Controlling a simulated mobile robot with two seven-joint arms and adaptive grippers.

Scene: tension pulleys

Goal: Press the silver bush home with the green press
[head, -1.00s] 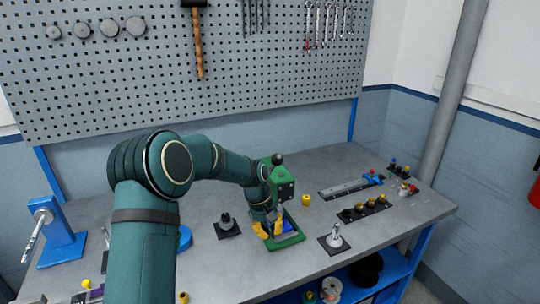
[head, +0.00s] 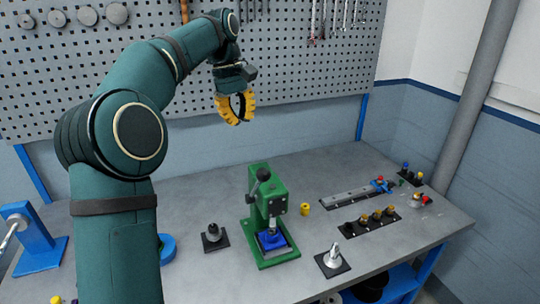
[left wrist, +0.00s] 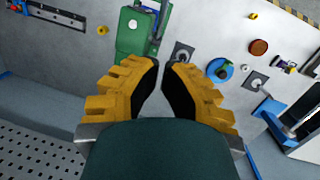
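The green press (head: 255,207) stands upright on the bench with its dark ball knob (head: 264,173) at the top. A blue block (head: 271,240) sits in its base under the ram. I cannot make out the silver bush for certain; the ram area is too small to tell. The press also shows in the left wrist view (left wrist: 131,42). My left gripper (head: 236,122) has yellow fingers and hangs high above and behind the press, clear of it. Its tips are together with nothing visible between them; they also show in the left wrist view (left wrist: 160,64). My right gripper is out of view.
A silver conical piece (head: 334,256) stands on a black plate right of the press. A dark post (head: 212,233) on a plate is to its left. A yellow cylinder (head: 305,209) stands beside the press. A pegboard (head: 310,70) rises behind; the back of the bench is clear.

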